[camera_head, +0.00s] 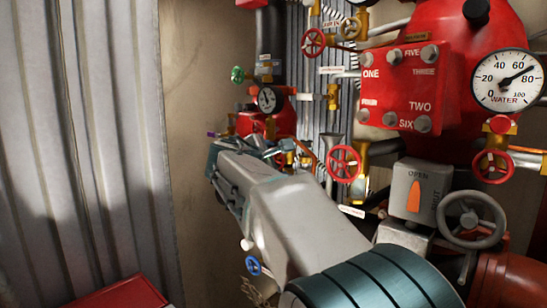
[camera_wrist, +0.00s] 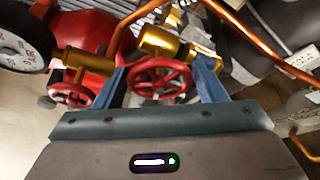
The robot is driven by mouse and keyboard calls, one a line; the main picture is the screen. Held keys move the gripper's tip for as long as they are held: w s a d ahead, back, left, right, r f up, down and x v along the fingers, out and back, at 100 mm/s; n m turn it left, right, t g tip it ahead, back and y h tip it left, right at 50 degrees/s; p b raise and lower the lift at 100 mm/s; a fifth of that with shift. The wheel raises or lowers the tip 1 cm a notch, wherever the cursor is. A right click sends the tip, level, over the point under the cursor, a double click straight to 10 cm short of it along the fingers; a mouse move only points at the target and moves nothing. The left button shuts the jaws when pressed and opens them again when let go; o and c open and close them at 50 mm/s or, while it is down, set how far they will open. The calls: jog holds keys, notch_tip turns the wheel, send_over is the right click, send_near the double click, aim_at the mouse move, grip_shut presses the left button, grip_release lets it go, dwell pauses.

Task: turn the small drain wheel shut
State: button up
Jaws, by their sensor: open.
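A small red wheel (camera_wrist: 162,82) on a brass valve (camera_wrist: 166,42) shows in the wrist view, between the two blue fingers of my gripper (camera_wrist: 162,72). In the head view my gripper (camera_head: 268,148) is at the small red vessel (camera_head: 262,123), and my arm hides most of that valve.
A second red wheel (camera_wrist: 70,95) and a gauge (camera_wrist: 20,42) sit left of the gripper in the wrist view. A copper pipe (camera_wrist: 262,54) crosses at upper right. In the head view another red wheel (camera_head: 344,164), a grey wheel (camera_head: 471,219) and a blue wheel (camera_head: 253,266) are near my arm.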

jog(key=c, duration=0.7)
jog(key=shift+f+b, duration=0.1)
jog(key=shift+b, duration=0.45)
